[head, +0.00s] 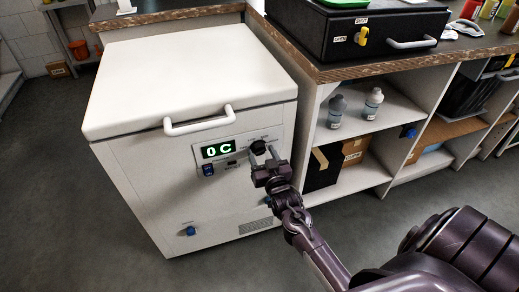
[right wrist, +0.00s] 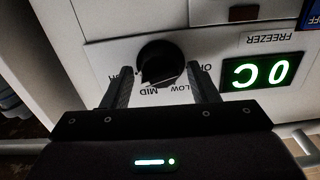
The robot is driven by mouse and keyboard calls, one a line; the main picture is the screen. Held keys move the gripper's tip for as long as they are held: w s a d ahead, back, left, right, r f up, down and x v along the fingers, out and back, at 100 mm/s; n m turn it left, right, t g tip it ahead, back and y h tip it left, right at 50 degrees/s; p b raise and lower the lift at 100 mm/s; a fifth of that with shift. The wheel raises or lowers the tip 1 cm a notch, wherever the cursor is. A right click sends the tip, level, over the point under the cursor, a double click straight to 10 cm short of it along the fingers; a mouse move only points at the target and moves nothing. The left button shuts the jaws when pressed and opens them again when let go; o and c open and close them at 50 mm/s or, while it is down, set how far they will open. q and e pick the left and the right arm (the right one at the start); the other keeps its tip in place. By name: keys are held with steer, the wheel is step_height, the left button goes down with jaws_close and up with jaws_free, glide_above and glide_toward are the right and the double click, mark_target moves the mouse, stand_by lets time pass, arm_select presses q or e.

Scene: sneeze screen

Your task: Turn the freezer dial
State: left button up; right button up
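The freezer dial (head: 258,147) is a round black knob on the front panel of the white chest freezer (head: 190,120). It also shows in the right wrist view (right wrist: 160,63), with printed labels such as MID and LOW around it. My right gripper (head: 264,161) is at the dial. In the right wrist view its fingers (right wrist: 159,75) are apart, with tips on either side of the dial; I cannot tell whether they touch it. The green display (head: 218,149) reads 0 C. My left gripper is not in view.
A blue switch (head: 208,170) sits below the display, and a white handle (head: 198,121) is above on the closed lid. A shelf unit (head: 350,178) with bottles and boxes stands to the right. A black case (head: 345,35) lies on the counter.

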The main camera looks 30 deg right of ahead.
steer(key=shift+p+v, duration=0.9)
steer(key=shift+v, duration=0.25)
arm_select(q)
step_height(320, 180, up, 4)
steer(key=shift+p, duration=1.1)
arm_select(e)
steer(key=v, duration=0.3)
steer(key=shift+s+a, duration=0.1)
steer(key=shift+s, duration=0.3)
steer(key=shift+f, duration=0.1)
